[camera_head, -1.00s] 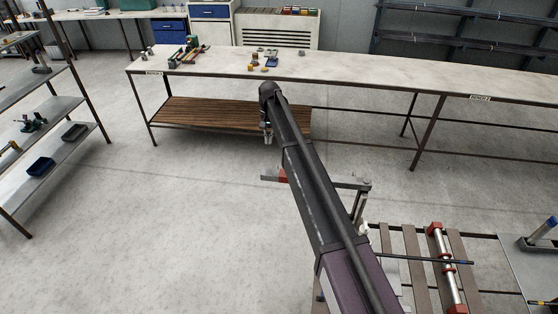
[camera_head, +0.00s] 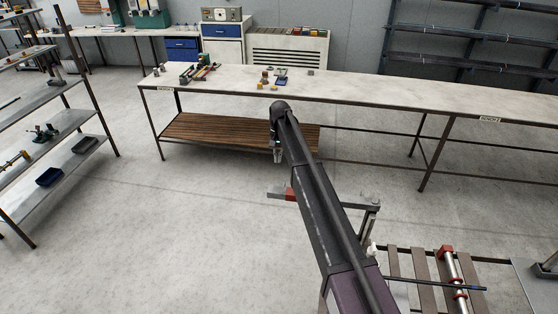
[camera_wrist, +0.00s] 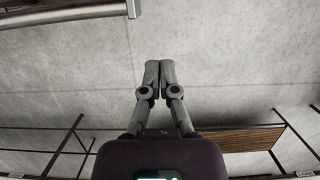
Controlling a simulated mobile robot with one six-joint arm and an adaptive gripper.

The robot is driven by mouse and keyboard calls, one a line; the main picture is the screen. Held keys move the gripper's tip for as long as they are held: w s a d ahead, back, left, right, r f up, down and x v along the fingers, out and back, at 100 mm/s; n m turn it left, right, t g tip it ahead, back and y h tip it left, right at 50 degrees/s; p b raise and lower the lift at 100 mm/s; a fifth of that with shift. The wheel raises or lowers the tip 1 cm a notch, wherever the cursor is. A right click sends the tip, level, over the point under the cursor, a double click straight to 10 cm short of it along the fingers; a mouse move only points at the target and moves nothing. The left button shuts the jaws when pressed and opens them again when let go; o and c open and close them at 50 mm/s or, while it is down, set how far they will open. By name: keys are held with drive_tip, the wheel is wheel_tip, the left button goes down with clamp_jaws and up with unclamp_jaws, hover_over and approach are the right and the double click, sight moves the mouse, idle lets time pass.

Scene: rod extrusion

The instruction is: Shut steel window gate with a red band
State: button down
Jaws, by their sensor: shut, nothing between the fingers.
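A grey steel bar with a red band (camera_head: 290,194), which looks like the window gate, stands in the middle of the head view. Its left end sticks out left of my arm; my arm hides its middle. Its right part (camera_head: 362,207) shows on the other side, near the slatted rack. My gripper (camera_head: 278,157) hangs at the end of my arm, above the bar's left end in the picture and apart from it. In the wrist view my gripper's fingers (camera_wrist: 152,66) are together and empty over bare floor. A grey bar (camera_wrist: 65,19) crosses the upper left there; I cannot tell if it is the gate.
A long workbench (camera_head: 400,93) with small parts stands behind, with a wooden lower shelf (camera_head: 225,135). A slatted rack (camera_head: 422,270) with a red-ended roller (camera_head: 452,268) is at lower right. A metal shelf unit (camera_head: 60,160) is at left. The floor (camera_head: 170,250) between is clear.

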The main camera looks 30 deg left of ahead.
drive_tip(key=s+d+f+b, duration=0.2)
drive_tip(key=s+f+b, duration=0.3)
drive_tip(key=f+b, duration=0.3)
drive_tip(key=shift+s+f, duration=0.2)
drive_tip(key=shift+s, duration=0.2)
idle(0.5)
drive_tip(key=shift+s, duration=0.1)
